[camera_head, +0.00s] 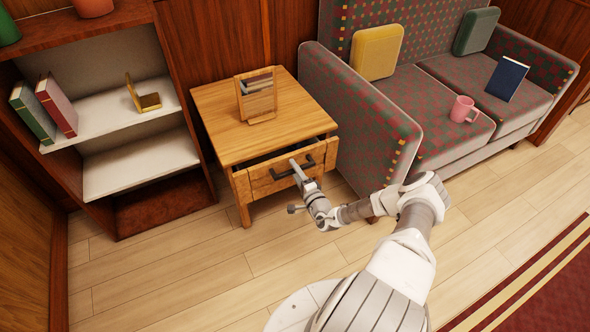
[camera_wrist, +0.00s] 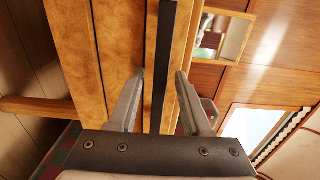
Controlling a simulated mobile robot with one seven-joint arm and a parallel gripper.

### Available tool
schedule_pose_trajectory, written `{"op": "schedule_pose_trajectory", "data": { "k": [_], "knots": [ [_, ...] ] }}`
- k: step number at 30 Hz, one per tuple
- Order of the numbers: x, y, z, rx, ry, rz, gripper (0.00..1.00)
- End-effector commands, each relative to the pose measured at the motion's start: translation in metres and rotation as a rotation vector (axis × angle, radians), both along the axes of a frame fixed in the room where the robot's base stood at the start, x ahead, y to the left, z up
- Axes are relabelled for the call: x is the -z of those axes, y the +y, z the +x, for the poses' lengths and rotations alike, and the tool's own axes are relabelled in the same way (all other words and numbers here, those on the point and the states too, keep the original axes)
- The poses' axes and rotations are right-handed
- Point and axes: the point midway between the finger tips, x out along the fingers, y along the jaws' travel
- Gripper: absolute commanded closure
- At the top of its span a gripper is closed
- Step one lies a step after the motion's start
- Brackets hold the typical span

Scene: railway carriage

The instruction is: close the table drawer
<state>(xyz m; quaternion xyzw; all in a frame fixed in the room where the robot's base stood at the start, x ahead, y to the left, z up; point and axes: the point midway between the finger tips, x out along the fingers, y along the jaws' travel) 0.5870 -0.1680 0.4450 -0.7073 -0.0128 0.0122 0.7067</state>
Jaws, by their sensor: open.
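The wooden side table (camera_head: 235,125) stands between the bookshelf and the sofa. Its drawer (camera_head: 262,187) is partly open, with a dark gap showing between the tabletop edge and the drawer front. A black bar handle (camera_head: 281,174) is on the drawer front. My gripper (camera_head: 297,165) is at the handle, in front of the drawer. In the wrist view my open gripper (camera_wrist: 160,73) has its two fingers on either side of the black handle (camera_wrist: 165,45), with space between handle and fingers. The inside of the drawer is mostly hidden.
The bookshelf (camera_head: 190,110) is close on the left. The sofa (camera_head: 365,110) is close on the right, with a pink mug (camera_head: 462,110) and a blue book (camera_head: 507,78). Floor in front of the table is clear.

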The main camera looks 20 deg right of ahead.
Motion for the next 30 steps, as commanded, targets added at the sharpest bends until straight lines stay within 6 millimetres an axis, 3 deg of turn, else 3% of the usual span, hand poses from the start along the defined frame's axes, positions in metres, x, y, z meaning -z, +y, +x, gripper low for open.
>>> {"op": "schedule_pose_trajectory", "data": {
  "k": [4, 12, 30],
  "knots": [
    [0.0, 0.0, 0.0, 0.0, 0.0, 0.0, 0.55],
    [0.0, -0.0003, 0.0, 0.0, 0.0, 0.0, 1.0],
    [-0.0006, -0.0008, 0.0002, 0.001, -0.001, 0.0, 1.0]
  ]
}}
